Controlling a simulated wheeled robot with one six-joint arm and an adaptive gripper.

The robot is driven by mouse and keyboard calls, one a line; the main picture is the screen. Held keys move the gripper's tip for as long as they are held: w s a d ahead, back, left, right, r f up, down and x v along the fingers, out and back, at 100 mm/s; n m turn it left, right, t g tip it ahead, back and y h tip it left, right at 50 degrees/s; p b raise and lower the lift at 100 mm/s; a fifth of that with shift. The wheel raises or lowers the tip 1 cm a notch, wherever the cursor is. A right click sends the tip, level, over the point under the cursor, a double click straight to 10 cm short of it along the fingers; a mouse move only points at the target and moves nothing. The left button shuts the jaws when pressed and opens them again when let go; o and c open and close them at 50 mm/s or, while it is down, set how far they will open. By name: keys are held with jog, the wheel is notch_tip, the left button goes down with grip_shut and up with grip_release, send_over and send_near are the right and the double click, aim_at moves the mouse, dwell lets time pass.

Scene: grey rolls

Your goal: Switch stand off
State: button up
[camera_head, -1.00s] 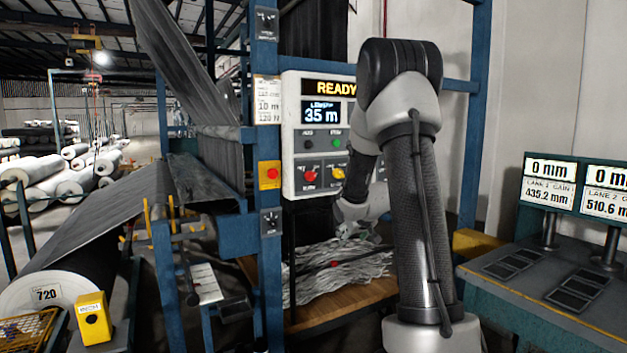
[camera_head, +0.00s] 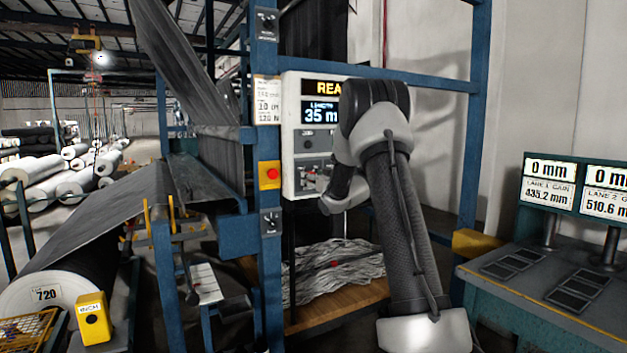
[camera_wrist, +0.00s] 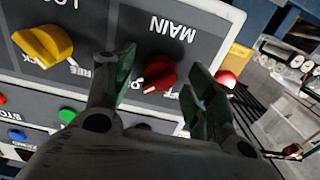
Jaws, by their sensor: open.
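The stand's white control panel (camera_head: 290,130) is on the blue frame in the head view, its display reading 35 m. In the wrist view a red rotary knob (camera_wrist: 159,74) sits under the upside-down label MAIN. A yellow rotary knob (camera_wrist: 42,44) is to its left. My gripper (camera_wrist: 158,82) is open, with one dark-green finger on each side of the red knob; I cannot tell whether they touch it.
A yellow box with a red button (camera_head: 270,174) is on the blue post left of the panel. A green button (camera_wrist: 67,115) and a blue button (camera_wrist: 17,134) lie on the panel. Grey scrap fabric (camera_head: 330,270) lies below. A console (camera_head: 560,290) stands at right.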

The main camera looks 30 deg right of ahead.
jog(key=shift+w, duration=0.2)
jog(key=c, duration=1)
